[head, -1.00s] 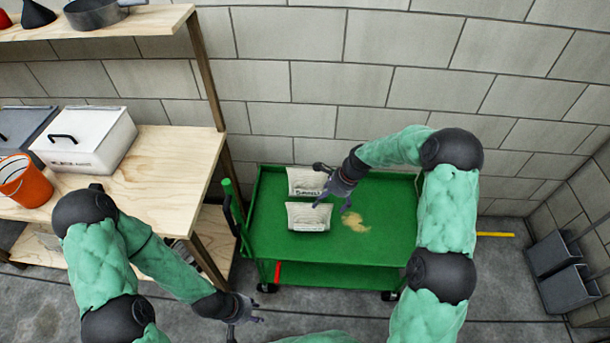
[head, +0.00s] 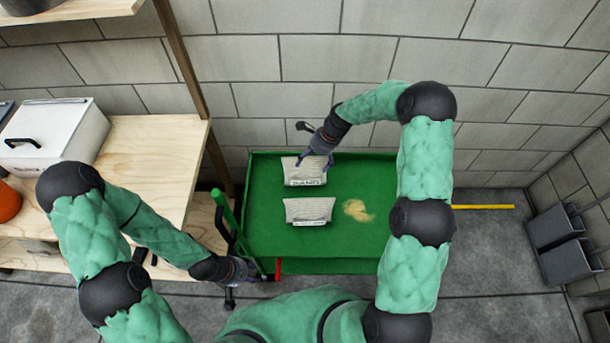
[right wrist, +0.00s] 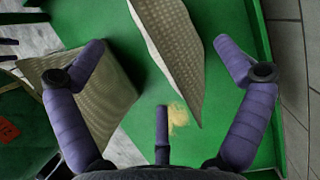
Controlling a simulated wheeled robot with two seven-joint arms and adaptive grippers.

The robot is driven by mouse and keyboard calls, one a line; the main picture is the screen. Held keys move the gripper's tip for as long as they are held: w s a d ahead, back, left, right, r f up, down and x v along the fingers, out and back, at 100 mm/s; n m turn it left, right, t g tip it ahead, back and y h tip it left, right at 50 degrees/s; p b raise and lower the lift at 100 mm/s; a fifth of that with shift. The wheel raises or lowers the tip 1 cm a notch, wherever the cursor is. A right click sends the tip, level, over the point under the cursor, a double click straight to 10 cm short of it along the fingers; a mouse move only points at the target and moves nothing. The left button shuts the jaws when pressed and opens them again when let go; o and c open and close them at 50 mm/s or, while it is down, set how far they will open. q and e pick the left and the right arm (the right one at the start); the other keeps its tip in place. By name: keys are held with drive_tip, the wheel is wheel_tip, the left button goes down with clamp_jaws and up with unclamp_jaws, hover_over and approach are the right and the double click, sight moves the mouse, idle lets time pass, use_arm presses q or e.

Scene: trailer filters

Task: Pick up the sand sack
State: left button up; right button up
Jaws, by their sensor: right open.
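Two pale sacks lie on the green cart (head: 345,250). The rear sack (head: 305,172) has bold dark lettering that seems to include "AND". The front sack (head: 308,212) has print too small to read. My right gripper (head: 318,160) is at the rear sack's upper edge. In the right wrist view my right gripper (right wrist: 162,58) is open, with one sack (right wrist: 175,50) between its spread fingers. The other sack (right wrist: 100,105) is at the left, partly behind a finger. My left gripper (head: 245,272) is low by the cart's front left corner; its finger opening is unclear.
A tan spill (head: 357,210) lies on the cart bed, right of the sacks. The cart's green handle (head: 226,215) rises at its left. A wooden workbench (head: 150,150) with a white box (head: 55,135) stands at the left. A block wall is behind; grey bins (head: 565,235) are at the right.

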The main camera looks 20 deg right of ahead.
sight(306, 166)
drive_tip(key=b+x, duration=0.2)
drive_tip(key=x, duration=0.3)
drive_tip(key=shift+a+f, duration=0.15)
drive_tip(key=shift+f, duration=0.05)
drive_tip(key=shift+f, duration=0.25)
idle(0.5)
drive_tip(key=shift+c, duration=0.3)
drive_tip(key=c, duration=1.4)
drive_tip(key=shift+w+r, duration=0.15)
drive_tip(key=shift+c, duration=0.8)
